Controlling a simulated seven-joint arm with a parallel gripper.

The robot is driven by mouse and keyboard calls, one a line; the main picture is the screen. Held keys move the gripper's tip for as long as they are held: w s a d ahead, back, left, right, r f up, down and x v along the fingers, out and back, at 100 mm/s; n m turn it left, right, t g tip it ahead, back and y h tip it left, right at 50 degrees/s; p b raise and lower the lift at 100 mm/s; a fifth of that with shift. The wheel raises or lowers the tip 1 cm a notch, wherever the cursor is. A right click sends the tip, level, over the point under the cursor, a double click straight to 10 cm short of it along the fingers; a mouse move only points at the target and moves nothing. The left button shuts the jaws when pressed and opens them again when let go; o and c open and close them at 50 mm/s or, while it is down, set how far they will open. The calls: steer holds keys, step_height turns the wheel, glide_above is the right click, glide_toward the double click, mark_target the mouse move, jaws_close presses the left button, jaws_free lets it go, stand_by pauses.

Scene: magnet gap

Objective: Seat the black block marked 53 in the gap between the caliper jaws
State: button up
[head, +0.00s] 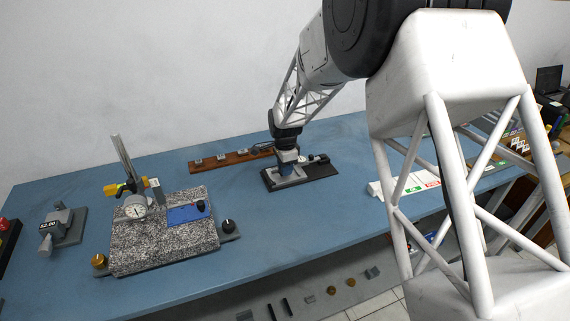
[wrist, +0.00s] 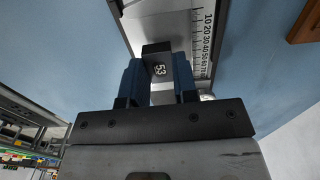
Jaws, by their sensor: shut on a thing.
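My gripper (wrist: 158,64) is shut on the black block (wrist: 160,71), whose white 53 shows between the two blue fingers in the wrist view. In the head view my gripper (head: 287,170) is low over the caliper fixture, a dark base (head: 322,172) with grey metal parts on it. In the wrist view a pale plate with a black-marked scale (wrist: 205,45) lies just beyond the block. The block is hidden by my gripper in the head view. I cannot tell whether the block touches the jaws or sits between them.
A wooden rack (head: 208,163) with small blocks stands behind and left of the fixture. A granite plate (head: 160,250) with a dial gauge (head: 135,207) and a blue pad is at the left. A white tray (head: 385,188) with green and red labels is at the right. Blue tabletop between is clear.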

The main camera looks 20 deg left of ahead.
steer(key=shift+f, duration=0.55)
steer(key=shift+f, duration=0.2)
stand_by(1.0)
steer(key=o, duration=1)
steer(key=shift+c, duration=0.2)
steer(key=c, duration=0.5)
steer(key=shift+c, duration=0.2)
steer(key=shift+r, duration=0.1)
steer(key=shift+r, duration=2.15)
steer(key=o, duration=0.6)
steer(key=shift+c, duration=0.2)
